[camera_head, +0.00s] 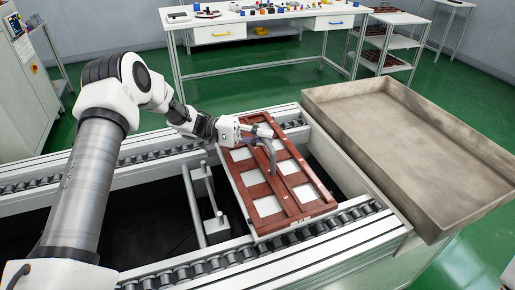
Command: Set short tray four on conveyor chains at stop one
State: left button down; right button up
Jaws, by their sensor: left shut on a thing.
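A reddish-brown short tray (283,195) with several pale square pockets lies across the conveyor, its near end over the front roller chain (335,222) and its far end toward the back chain (80,181). My left gripper (270,162) reaches in from the left over the far half of the tray and is shut on the tray, around its middle bar. Gripper and wrist hide part of the tray's far end. I cannot tell whether the tray rests fully on the chains. My right gripper is out of view.
A metal stop frame (194,205) stands between the chains, left of the tray. A large, empty, beige trough (455,212) adjoins the conveyor at right. A white workbench (262,78) with small parts and a shelf cart (399,58) stand behind. Green floor separates them.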

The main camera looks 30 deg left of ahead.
aim_at(257, 160)
pick_arm(q)
jog(key=shift+s+a+r, duration=0.1)
jog(key=shift+s+a, duration=0.2)
jog(key=shift+s, duration=0.4)
jog(key=shift+s+a+f, duration=0.1)
jog(key=shift+s+f, duration=0.15)
notch_tip(257, 160, down, 3)
jog(key=shift+w+f, duration=0.15)
jog(key=shift+f, duration=0.05)
jog(key=c, duration=1.2)
grip_release()
jog(key=shift+f, duration=0.1)
jog(key=shift+o, duration=0.2)
